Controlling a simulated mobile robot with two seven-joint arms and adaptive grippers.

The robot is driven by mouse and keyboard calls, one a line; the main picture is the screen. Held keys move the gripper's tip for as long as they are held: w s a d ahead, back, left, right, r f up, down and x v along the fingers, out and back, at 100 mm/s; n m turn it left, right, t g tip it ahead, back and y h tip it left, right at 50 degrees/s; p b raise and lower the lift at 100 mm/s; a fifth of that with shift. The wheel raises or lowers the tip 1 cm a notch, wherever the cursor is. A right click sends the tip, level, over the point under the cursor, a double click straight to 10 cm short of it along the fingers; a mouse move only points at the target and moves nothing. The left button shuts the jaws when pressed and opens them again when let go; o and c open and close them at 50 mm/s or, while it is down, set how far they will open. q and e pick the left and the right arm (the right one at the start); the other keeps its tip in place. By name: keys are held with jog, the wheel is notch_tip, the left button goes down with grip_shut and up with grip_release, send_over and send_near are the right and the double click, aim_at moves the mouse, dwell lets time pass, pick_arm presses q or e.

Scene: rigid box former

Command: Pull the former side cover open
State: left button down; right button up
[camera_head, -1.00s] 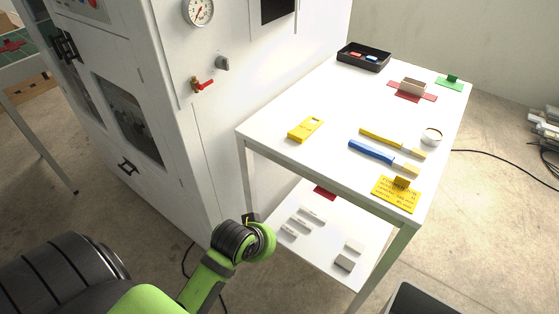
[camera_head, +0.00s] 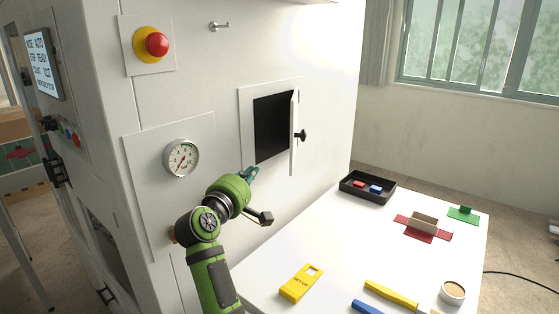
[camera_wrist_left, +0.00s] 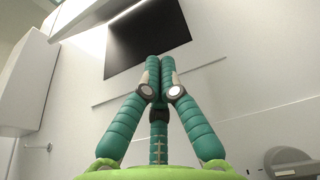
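The side cover (camera_head: 293,138) is a small white door on the machine's side wall. My left gripper (camera_head: 252,174) is just below and left of the opening, apart from the cover. In the left wrist view its teal fingers (camera_wrist_left: 160,64) meet at the tips with nothing seen between them. My right gripper is not in view.
A pressure gauge (camera_head: 181,158) and a red emergency button (camera_head: 156,44) are on the machine wall left of the opening. A white table (camera_head: 335,240) stands below right, with a black tray (camera_head: 367,187), a yellow block (camera_head: 301,284) and a cup (camera_head: 453,291).

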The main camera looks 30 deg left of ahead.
pick_arm(q)
jog(key=w+d+p, duration=0.1)
jog(key=w+p, duration=0.2)
jog(key=w, duration=0.6)
jog(key=shift+w+d+f+p, duration=0.25)
jog(key=shift+w+d+p, duration=0.05)
jog(key=shift+d+p, duration=0.1)
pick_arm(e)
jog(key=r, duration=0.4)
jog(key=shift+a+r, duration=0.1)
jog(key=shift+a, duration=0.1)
